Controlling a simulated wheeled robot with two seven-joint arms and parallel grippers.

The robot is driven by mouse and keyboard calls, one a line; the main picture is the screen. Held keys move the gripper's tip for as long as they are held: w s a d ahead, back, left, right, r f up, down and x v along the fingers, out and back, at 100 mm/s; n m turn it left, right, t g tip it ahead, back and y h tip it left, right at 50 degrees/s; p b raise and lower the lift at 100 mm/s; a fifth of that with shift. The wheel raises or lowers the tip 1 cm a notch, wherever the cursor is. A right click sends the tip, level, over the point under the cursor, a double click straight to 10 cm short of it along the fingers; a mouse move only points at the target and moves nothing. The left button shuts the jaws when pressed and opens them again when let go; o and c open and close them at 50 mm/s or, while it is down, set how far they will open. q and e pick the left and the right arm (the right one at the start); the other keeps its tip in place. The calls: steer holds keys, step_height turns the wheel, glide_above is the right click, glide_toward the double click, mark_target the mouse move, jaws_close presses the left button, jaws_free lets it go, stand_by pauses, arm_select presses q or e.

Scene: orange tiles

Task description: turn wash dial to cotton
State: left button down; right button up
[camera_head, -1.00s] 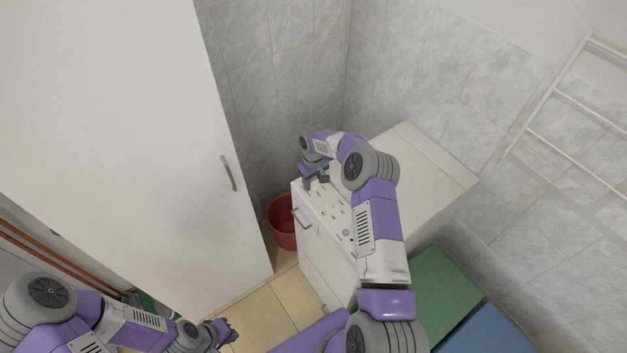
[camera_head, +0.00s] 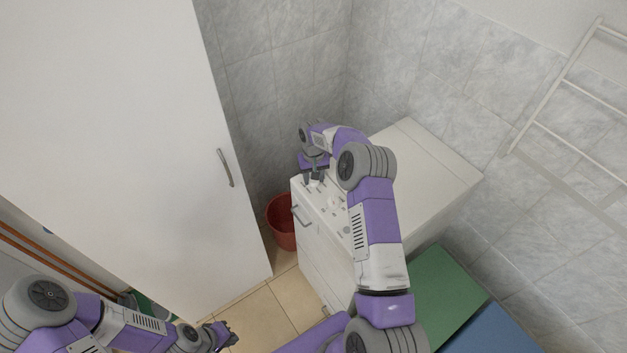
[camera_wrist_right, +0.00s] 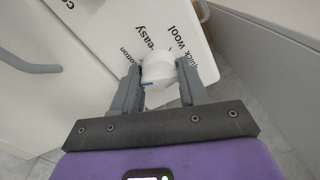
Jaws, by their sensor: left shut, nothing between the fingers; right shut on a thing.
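The white wash dial (camera_wrist_right: 159,70) sits on the washing machine's control panel (camera_wrist_right: 100,25) in the right wrist view. It has a blue mark low on its near side. Printed words around it include cotton, easy, quick and wool. My right gripper (camera_wrist_right: 158,82) is shut on the dial, one finger on each side. In the head view my right gripper (camera_head: 314,180) is at the far left end of the panel of the white washing machine (camera_head: 430,170). My left gripper (camera_head: 228,335) is shut and empty, low over the floor at lower left.
A red bucket (camera_head: 281,222) stands on the floor left of the machine. A tall white cabinet (camera_head: 120,130) with a handle fills the left. Green (camera_head: 440,285) and blue (camera_head: 490,330) surfaces lie at lower right. A towel rack (camera_head: 560,85) is on the right wall.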

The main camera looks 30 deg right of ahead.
steer(key=m+b, duration=0.1)
steer(key=m, duration=0.1)
steer(key=shift+m, duration=0.3)
steer(key=shift+m+b, duration=0.7)
steer(key=shift+m, duration=0.7)
steer(key=o, duration=1.1)
steer(key=shift+c, duration=0.2)
steer(key=shift+r, duration=0.1)
step_height(320, 180, up, 8)
steer(key=shift+f, duration=0.25)
steer(key=shift+r, duration=0.1)
